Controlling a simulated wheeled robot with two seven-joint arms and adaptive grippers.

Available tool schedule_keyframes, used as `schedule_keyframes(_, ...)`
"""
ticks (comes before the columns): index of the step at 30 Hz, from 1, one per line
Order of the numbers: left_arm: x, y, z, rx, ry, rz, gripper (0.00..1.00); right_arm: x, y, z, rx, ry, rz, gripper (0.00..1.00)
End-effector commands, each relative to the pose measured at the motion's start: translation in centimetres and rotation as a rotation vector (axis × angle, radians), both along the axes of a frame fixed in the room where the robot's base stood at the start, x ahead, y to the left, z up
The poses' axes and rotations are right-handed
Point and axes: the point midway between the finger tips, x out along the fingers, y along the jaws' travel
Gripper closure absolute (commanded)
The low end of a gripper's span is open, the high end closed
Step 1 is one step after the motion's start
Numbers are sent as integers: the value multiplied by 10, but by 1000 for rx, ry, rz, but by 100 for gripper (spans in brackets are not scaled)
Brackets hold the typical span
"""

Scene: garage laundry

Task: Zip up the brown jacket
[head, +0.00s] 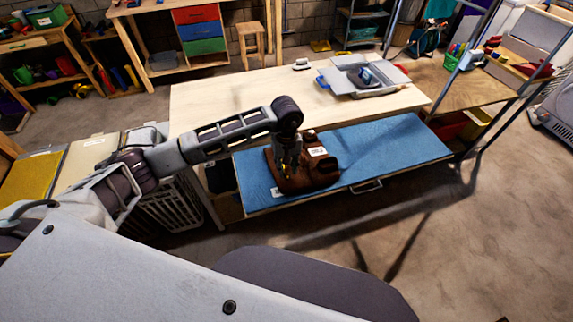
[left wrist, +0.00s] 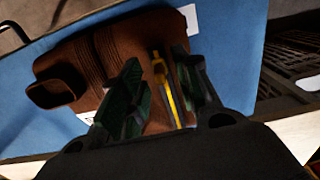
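The brown jacket (head: 322,172) lies on the blue surface (head: 400,145) of a pulled-out drawer below the bench top. It also shows in the left wrist view (left wrist: 85,60), with ribbed folds and a cuff-like opening at left. A yellow strip beside a grey one, which looks like the zipper (left wrist: 166,90), runs along the jacket between my fingers. My left gripper (head: 287,168) points down over the left part of the jacket. In the left wrist view its two dark green fingers (left wrist: 160,85) stand apart on either side of the zipper. My right gripper is not in view.
A pale wooden bench top (head: 230,100) lies behind the drawer, with a grey tray (head: 365,78) on it. White labels (head: 317,151) lie at the jacket. A white crate (head: 175,205) stands left of the drawer. The blue surface right of the jacket is clear.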

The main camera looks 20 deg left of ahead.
Motion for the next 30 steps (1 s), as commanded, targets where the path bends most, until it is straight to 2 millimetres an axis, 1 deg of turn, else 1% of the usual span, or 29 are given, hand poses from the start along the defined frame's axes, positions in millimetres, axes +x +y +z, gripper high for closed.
schedule_keyframes(4, 0, 0, 0, 0, 0, 0, 68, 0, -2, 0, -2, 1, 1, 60)
schedule_keyframes(5, 0, 0, 0, 0, 0, 0, 70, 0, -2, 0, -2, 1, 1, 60)
schedule_keyframes(9, 0, 0, 0, 0, 0, 0, 88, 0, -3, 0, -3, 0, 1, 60)
schedule_keyframes(12, 0, 0, 0, 0, 0, 0, 100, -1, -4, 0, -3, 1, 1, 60)
schedule_keyframes(23, 1, 1, 0, 0, 0, 1, 100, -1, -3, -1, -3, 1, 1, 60)
schedule_keyframes(30, 11, 7, -2, 1, 0, 3, 100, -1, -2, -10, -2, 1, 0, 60)
